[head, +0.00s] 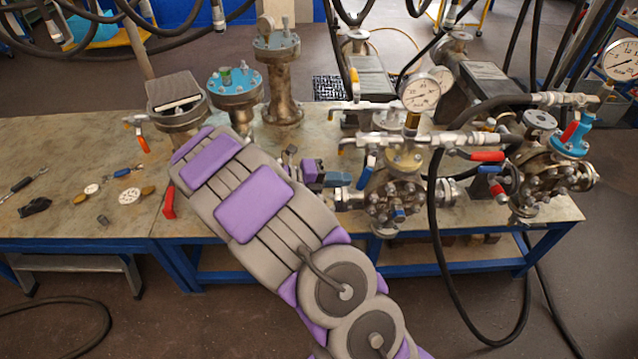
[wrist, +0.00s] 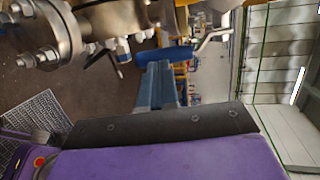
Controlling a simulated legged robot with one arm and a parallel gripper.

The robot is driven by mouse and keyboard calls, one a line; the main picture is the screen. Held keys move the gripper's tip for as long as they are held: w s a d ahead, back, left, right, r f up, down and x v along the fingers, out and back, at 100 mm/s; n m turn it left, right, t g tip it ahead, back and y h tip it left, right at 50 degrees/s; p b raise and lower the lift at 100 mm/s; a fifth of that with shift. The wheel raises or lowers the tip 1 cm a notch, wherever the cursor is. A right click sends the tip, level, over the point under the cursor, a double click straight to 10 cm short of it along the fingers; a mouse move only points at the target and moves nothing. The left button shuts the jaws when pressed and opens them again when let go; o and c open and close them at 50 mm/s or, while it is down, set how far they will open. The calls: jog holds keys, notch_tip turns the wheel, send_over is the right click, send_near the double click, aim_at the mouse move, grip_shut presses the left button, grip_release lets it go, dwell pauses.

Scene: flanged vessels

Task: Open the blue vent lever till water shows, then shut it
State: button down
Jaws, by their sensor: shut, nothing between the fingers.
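The blue vent lever (head: 366,171) hangs below the valve on the pipework at the left of the flanged vessel (head: 398,193). In the wrist view the blue lever grip (wrist: 166,56) lies across the picture on a bent metal stem. My gripper (head: 345,180) is just left of the lever, its blue fingers pointing at it. In the wrist view my gripper (wrist: 160,70) is shut and empty, with its fingertips right at the lever grip. I cannot tell whether they touch. No water shows in either view.
A pressure gauge (head: 420,93) stands above the vessel. A second vessel (head: 540,175) with red levers (head: 487,156) is to the right. A black hose (head: 434,220) hangs in front between them. Loose tools and parts (head: 130,195) lie on the bench at left.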

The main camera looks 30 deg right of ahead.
jog(key=shift+b+x, duration=0.4)
jog(key=shift+x, duration=0.5)
jog(key=shift+s+a, duration=0.1)
jog(key=shift+s, duration=0.05)
